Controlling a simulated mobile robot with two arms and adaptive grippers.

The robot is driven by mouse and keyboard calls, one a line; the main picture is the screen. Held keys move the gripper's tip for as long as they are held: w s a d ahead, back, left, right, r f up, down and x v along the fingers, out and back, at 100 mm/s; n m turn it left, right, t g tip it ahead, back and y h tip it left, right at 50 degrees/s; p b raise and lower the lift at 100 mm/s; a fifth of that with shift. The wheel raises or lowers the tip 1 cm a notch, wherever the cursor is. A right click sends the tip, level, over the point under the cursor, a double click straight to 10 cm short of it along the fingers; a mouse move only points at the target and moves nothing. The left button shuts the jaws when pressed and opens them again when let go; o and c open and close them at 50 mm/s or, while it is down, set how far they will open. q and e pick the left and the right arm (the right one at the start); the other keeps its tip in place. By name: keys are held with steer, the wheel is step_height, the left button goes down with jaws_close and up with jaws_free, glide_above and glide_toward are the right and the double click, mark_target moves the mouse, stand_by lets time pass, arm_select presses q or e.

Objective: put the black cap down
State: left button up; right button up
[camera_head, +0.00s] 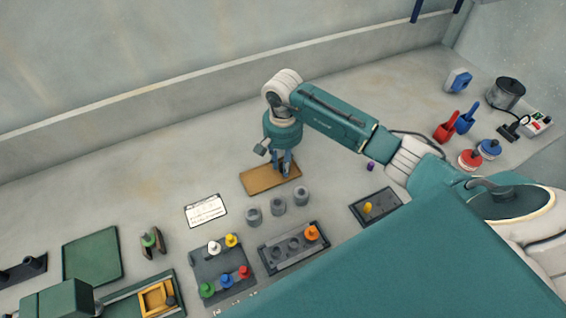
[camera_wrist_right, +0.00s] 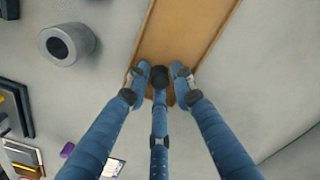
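My right gripper (camera_head: 284,170) points down at the tan board (camera_head: 257,182), with its fingertips over or at the board. In the right wrist view the three blue fingers of the gripper (camera_wrist_right: 160,78) close around a small round black cap (camera_wrist_right: 160,74). The cap is over the near end of the board, which also shows there (camera_wrist_right: 185,28). I cannot tell whether the cap touches the board. In the head view the fingers hide the cap. My left gripper is not seen.
Several grey cylinders (camera_head: 276,207) stand just in front of the board. A white card (camera_head: 206,210) lies to its left. Racks with coloured pegs, one a dark rack (camera_head: 270,257), are nearer. Red and blue items stand at the right. The counter behind the board is clear.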

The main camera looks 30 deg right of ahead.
steer(key=shift+r, duration=0.15)
steer(key=shift+r, duration=0.15)
step_height(320, 180, up, 12)
steer(key=b, duration=0.4)
